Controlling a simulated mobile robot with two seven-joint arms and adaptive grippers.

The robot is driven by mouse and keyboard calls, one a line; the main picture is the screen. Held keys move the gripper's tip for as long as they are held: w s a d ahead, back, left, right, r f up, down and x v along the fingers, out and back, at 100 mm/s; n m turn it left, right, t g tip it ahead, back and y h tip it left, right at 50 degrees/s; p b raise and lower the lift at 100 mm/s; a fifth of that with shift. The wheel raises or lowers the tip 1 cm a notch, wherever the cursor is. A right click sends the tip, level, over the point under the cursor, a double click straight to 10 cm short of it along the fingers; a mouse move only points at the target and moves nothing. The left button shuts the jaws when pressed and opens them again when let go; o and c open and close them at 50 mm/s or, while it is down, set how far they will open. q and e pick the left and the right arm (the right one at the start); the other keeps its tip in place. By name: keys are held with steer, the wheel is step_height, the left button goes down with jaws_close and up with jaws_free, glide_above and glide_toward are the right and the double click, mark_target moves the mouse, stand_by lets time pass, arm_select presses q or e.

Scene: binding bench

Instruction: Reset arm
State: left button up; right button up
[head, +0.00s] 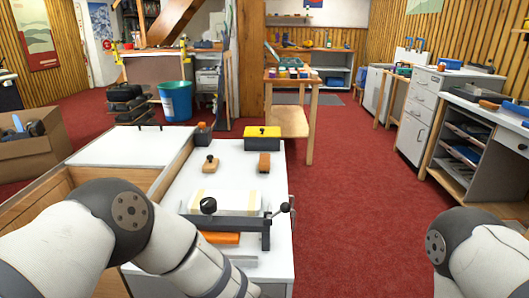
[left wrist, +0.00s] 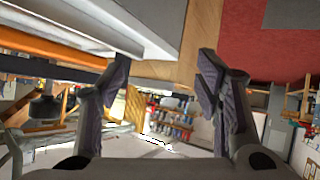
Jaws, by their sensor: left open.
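My left gripper (left wrist: 163,77) shows in the left wrist view with its two dark fingers spread wide apart and nothing between them. White and wooden bench edges lie just beyond the fingers. An orange bar (left wrist: 45,47) runs along the upper left of that view, left of the fingers. In the head view my left arm comes in from the left, bends over the white bench (head: 267,190) and runs out at the bottom, so its gripper is hidden there. My right arm shows at the lower right, and its gripper is out of view.
On the bench are a press (head: 240,224) with a black knob, an orange piece (head: 222,238), a yellow box (head: 262,139) and small wooden blocks. A cardboard box (head: 30,155) stands at left. Red carpet (head: 350,200) is clear between bench and right-hand cabinets.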

arm_select(q)
steer(key=s+a+f+m+g+h, duration=0.2)
steer(key=s+f+m+h, duration=0.3)
steer(key=s, duration=0.5)
steer(key=s+a+f+m+g+h, duration=0.1)
steer(key=s+a+f+m+h, duration=0.1)
steer(key=s+f+m, duration=0.6)
steer(key=s+a+r+g+h, duration=0.1)
steer(key=s+r+g, duration=0.1)
steer(key=s, duration=0.9)
steer(key=s+a+r+g+h, duration=0.1)
steer(key=s+r+g, duration=0.2)
steer(key=s, duration=0.8)
steer(key=shift+s+a+n+g, duration=0.25)
steer(key=shift+n+g, duration=0.05)
steer(key=shift+g, duration=0.5)
